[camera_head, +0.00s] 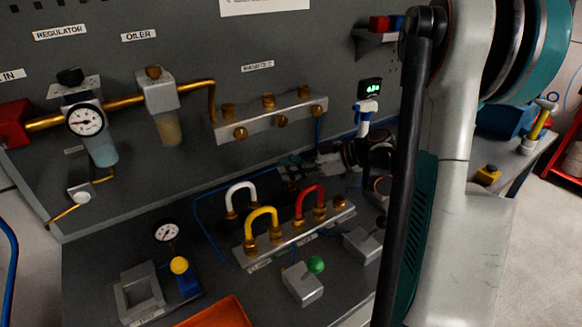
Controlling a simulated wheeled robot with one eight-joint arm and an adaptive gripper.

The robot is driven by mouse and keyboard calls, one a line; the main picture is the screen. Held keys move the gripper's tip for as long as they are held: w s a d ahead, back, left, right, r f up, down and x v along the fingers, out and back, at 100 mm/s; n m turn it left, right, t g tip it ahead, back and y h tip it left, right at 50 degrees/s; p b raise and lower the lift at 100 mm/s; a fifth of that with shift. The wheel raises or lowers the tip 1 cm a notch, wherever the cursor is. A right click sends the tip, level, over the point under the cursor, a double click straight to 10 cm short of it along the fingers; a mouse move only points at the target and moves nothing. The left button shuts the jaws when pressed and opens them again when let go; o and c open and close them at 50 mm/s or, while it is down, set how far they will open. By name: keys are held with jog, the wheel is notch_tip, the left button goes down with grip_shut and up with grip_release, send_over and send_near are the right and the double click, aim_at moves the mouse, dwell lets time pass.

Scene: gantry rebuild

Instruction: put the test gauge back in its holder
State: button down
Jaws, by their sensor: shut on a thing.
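My gripper (300,167) is at the back of the bench, below the brass-fitted manifold, reaching left from the dark wrist. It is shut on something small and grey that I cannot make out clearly.
White, yellow and red hose loops (261,221) rise from a fitting bar just in front of my gripper. A green-knobbed box (303,284) and an orange tray (216,314) are nearer. A digital display (370,89) is above my wrist. My arm hides the bench's right part.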

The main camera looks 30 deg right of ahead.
jog(key=c, duration=1.4)
grip_release()
jog(key=shift+o, duration=0.2)
jog(key=v, duration=1.2)
